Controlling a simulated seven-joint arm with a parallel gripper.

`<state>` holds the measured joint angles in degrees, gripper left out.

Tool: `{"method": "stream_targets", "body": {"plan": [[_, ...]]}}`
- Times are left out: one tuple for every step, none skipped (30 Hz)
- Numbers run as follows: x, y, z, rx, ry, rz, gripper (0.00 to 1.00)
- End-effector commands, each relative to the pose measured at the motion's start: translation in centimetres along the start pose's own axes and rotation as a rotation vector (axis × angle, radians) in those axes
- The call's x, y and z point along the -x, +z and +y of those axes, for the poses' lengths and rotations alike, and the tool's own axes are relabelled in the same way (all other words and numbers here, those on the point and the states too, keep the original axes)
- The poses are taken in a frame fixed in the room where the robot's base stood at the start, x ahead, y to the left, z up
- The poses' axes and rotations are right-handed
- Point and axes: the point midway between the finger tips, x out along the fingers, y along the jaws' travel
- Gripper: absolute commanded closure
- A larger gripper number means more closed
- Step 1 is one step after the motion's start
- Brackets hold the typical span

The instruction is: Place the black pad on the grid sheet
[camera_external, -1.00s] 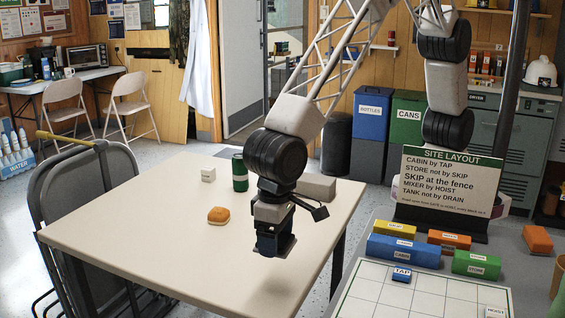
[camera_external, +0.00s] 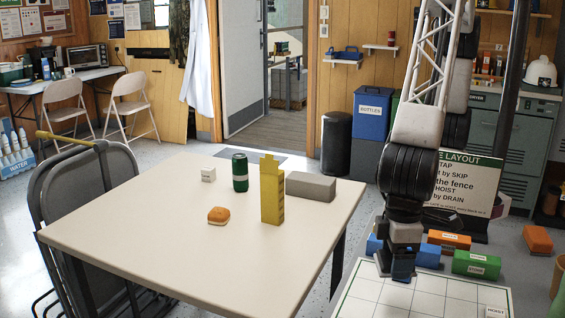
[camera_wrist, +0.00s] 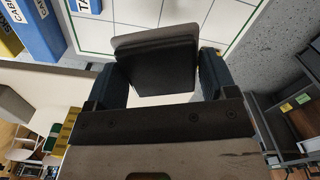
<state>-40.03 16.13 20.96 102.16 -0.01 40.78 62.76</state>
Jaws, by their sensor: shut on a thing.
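The black pad (camera_wrist: 155,66) is a dark, flat-sided slab held between the two fingers of my gripper (camera_wrist: 161,78) in the wrist view. My gripper (camera_external: 398,263) is shut on it at the left back edge of the grid sheet in the external view. There the pad is hard to tell from the dark fingers, and whether it touches the sheet is unclear. The white grid sheet (camera_external: 455,307) with thin dark lines and a green border lies on the grey right-hand surface. It also shows beyond the pad in the wrist view (camera_wrist: 190,12).
A blue TAP piece (camera_wrist: 88,5) sits on the sheet near the pad. The blue CABIN block (camera_wrist: 38,27), an orange block (camera_external: 449,240) and a green block (camera_external: 476,263) stand behind the sheet. A sign (camera_external: 465,185) stands farther back. The beige table (camera_external: 150,220) is left.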

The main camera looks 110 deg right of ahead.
Motion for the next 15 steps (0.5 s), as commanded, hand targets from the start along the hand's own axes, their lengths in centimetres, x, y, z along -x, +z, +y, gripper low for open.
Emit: {"method": "stream_targets", "body": {"plan": [[0.03, 0.23, -0.05, 0.003, 0.000, 0.000, 0.47], [0.03, 0.30, -0.05, 0.005, 0.000, 0.000, 0.47], [0.03, 0.35, -0.06, 0.005, 0.000, 0.000, 0.47], [0.04, 0.36, -0.06, 0.005, 0.000, 0.000, 0.47], [0.04, 0.36, -0.06, 0.005, -0.001, 0.000, 0.47], [0.04, 0.35, -0.06, 0.005, -0.001, 0.000, 0.47], [0.04, 0.34, -0.06, 0.005, -0.001, 0.000, 0.47], [0.05, 0.33, -0.06, 0.005, -0.001, 0.000, 0.47], [0.04, 0.33, -0.06, 0.005, -0.001, 0.000, 0.47], [0.05, 0.32, -0.06, 0.005, -0.001, 0.000, 0.47], [0.04, 0.32, -0.06, 0.005, -0.001, 0.000, 0.47], [0.01, 0.32, -0.06, 0.005, -0.001, 0.000, 0.47], [-0.05, 0.31, -0.05, 0.005, 0.000, 0.000, 0.47], [-0.15, 0.32, -0.05, 0.005, 0.000, 0.000, 0.47], [-0.34, 0.31, -0.04, 0.005, 0.000, 0.000, 0.47]]}}
